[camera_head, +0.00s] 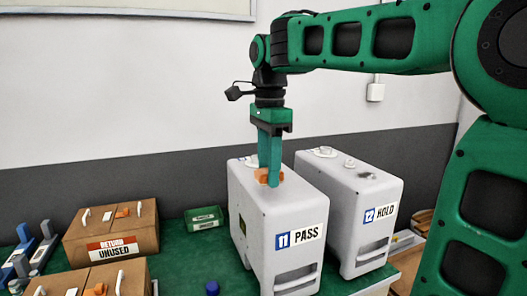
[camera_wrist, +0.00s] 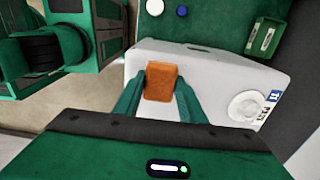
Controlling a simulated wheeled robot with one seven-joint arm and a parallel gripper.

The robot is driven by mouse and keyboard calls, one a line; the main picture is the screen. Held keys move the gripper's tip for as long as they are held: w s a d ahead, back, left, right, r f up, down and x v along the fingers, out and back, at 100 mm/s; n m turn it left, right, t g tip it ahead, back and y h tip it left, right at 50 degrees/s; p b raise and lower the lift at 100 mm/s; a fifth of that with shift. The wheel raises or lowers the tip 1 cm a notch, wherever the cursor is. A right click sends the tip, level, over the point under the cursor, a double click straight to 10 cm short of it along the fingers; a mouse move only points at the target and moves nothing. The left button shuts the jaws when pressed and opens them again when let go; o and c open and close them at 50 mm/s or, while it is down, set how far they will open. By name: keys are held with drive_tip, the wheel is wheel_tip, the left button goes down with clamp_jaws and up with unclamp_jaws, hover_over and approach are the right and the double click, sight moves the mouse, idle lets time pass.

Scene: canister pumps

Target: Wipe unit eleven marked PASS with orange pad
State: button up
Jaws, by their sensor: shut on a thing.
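Unit eleven (camera_head: 280,215) is a white canister pump with a blue "11" and "PASS" label (camera_head: 300,237) on its front; its top also shows in the wrist view (camera_wrist: 215,75). My gripper (camera_head: 268,172) points down over its top and is shut on the orange pad (camera_head: 262,176). In the wrist view the pad (camera_wrist: 161,82) sits between the two green fingers of my gripper (camera_wrist: 159,90). The pad is at the top face, and I cannot tell whether it presses on it. A round white cap (camera_wrist: 246,106) is on the unit's top, to the right of the pad there.
Unit twelve, marked HOLD (camera_head: 365,195), stands close on the right. A small green box (camera_head: 204,217) and a blue cap (camera_head: 212,287) lie on the green table to the left. A cardboard box marked RETURN UNUSED (camera_head: 112,230) stands farther left.

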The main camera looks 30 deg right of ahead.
wheel_tip(320, 180, up, 2)
drive_tip(key=shift+r, duration=1.35)
drive_tip(key=shift+d, duration=0.1)
